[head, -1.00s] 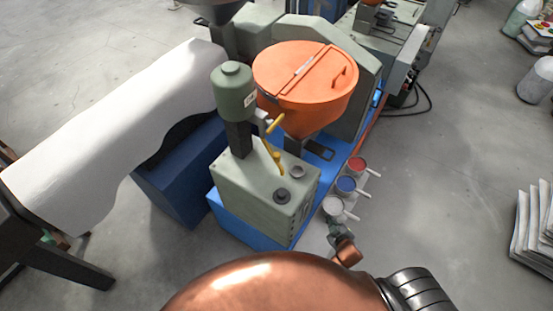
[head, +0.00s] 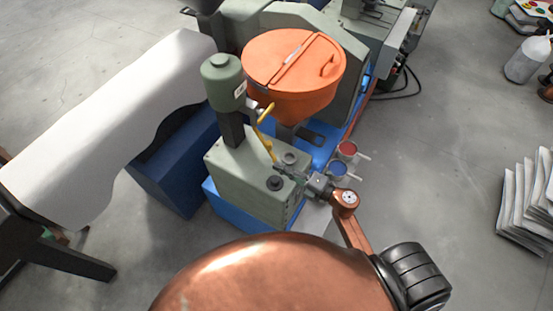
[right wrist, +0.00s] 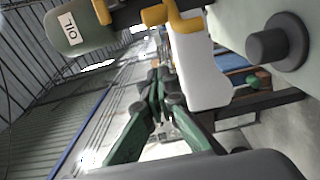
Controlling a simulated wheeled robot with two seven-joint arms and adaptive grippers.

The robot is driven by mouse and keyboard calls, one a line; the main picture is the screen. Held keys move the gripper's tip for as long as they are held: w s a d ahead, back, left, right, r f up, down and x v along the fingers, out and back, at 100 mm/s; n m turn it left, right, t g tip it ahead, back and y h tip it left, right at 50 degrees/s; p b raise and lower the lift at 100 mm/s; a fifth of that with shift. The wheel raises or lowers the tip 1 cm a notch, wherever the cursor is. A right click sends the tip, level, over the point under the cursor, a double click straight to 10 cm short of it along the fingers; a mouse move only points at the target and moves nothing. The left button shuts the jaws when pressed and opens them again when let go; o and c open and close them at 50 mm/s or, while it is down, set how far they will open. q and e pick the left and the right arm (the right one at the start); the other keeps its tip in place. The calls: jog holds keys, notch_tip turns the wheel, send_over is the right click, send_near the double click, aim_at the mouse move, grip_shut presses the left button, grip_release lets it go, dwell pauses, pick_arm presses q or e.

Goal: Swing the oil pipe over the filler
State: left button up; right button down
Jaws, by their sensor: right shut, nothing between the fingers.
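The yellow oil pipe (head: 266,128) comes off the green oil tank (head: 222,80) and hangs down over the grey-green box. It also shows at the top of the right wrist view (right wrist: 184,22), beside the tank marked OIL (right wrist: 75,28). The box top has a dark round cap (head: 274,183) and a grey round fitting (head: 290,158); I cannot tell which is the filler. A dark cap also shows in the right wrist view (right wrist: 282,42). My right gripper (head: 281,169) is shut and empty, close by the two fittings. My left gripper is out of view.
An orange hopper (head: 292,75) stands just behind the box. Small paint pots (head: 346,150) stand to its right. A white sheet (head: 110,120) lies at the left, and stacked sacks (head: 527,205) are at the right. Open floor lies at the right.

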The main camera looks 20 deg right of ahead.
aim_at(264, 142)
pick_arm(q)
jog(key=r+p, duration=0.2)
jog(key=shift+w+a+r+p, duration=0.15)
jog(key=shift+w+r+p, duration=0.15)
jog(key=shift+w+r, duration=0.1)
pick_arm(e)
jog(key=w+a, duration=0.1)
jog(key=w, duration=0.7)
jog(key=shift+w+a, duration=0.15)
jog(key=shift+a, duration=0.1)
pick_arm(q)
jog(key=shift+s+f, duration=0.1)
pick_arm(e)
jog(key=shift+d, duration=0.1)
